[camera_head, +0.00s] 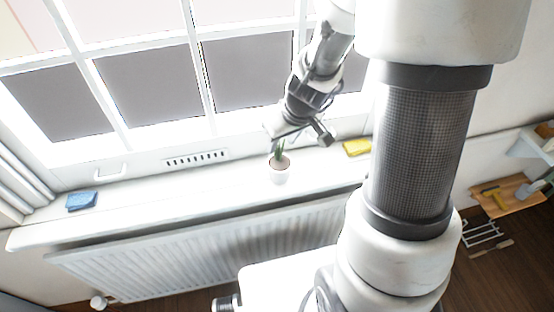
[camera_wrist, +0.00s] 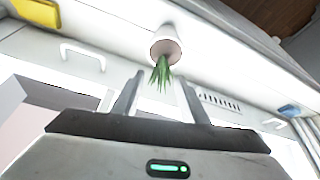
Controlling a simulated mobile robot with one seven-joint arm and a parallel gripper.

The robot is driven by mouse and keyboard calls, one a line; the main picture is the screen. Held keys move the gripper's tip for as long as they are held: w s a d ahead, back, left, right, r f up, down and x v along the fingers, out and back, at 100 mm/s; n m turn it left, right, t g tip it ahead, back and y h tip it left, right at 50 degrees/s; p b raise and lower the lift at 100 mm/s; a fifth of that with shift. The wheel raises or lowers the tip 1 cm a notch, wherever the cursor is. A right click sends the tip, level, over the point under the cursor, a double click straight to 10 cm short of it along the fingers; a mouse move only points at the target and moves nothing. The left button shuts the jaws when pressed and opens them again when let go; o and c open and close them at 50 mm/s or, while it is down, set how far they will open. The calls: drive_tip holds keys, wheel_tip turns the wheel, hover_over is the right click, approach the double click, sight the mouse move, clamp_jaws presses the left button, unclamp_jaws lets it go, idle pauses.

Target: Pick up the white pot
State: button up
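The white pot (camera_head: 279,173) stands upright on the white windowsill (camera_head: 150,208) and holds a green spiky plant (camera_head: 279,150). In the wrist view the pot (camera_wrist: 167,36) appears upside down near the top middle, with the plant (camera_wrist: 160,72) pointing toward my gripper. My gripper (camera_head: 275,136) is just above and behind the plant in the head view.
A blue cloth-like item (camera_head: 82,201) lies at the sill's left end, and a yellow one (camera_head: 357,147) lies right of the pot. The window stands behind and a radiator (camera_head: 200,250) hangs below. A wooden board with a yellow-headed tool (camera_head: 494,197) is at the far right.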

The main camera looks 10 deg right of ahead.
sight(278, 147)
drive_tip(key=b+x, duration=0.1)
drive_tip(key=x, duration=0.3)
drive_tip(key=shift+a+f, duration=0.1)
drive_tip(key=shift+f, duration=0.05)
clamp_jaws()
